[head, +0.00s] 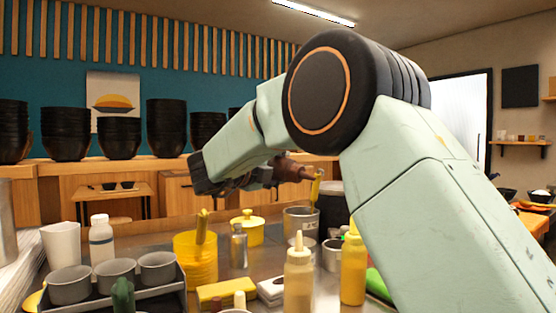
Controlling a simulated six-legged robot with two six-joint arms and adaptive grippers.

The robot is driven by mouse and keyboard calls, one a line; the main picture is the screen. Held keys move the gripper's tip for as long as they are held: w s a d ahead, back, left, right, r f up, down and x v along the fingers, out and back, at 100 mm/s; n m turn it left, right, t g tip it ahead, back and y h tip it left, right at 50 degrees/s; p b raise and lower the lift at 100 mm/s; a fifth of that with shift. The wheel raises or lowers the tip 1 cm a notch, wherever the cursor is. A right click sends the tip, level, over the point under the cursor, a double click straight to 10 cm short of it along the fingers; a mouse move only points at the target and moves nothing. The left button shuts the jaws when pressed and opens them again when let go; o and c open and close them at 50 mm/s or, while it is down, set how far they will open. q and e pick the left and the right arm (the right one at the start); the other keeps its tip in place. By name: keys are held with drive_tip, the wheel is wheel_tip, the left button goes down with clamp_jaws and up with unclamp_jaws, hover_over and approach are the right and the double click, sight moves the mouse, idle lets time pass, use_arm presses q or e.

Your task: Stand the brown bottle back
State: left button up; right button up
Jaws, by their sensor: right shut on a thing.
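My right arm reaches in from the right, and its dark gripper (262,177) is shut on the brown bottle (292,170). The bottle is held in the air, lying nearly on its side, with its narrow end to the right. Much of it is hidden by the gripper. A grey cup (301,221) stands below on the counter, with a yellow handle (316,188) rising by its right rim. My left gripper is not in view.
The metal counter (222,270) is crowded. A yellow tub (196,262), a lidded yellow pot (247,230), a small shaker (239,246) and squeeze bottles (298,275) stand near the cup. A tray of grey cups (116,274) is at left. Black bowl stacks (166,128) line the back.

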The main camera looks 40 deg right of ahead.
drive_tip(key=shift+r+n+g+p, duration=0.15)
drive_tip(key=shift+r+n+p, duration=0.8)
drive_tip(key=shift+p, duration=1.15)
drive_tip(key=shift+r+n+g+p, duration=0.15)
drive_tip(key=shift+r+n+p, duration=0.5)
drive_tip(key=shift+n+p, duration=1.05)
drive_tip(key=n+p, duration=0.6)
drive_tip(key=p, duration=0.4)
drive_tip(key=n+p, duration=0.6)
drive_tip(key=p, duration=0.4)
drive_tip(key=shift+n+g+h, duration=0.25)
drive_tip(key=shift+g+h, duration=0.05)
drive_tip(key=shift+g, duration=0.1)
drive_tip(key=shift+f+n+p, duration=0.15)
drive_tip(key=shift+n+p, duration=0.45)
drive_tip(key=shift+p, duration=0.1)
drive_tip(key=shift+f, duration=0.1)
drive_tip(key=shift+s, duration=0.1)
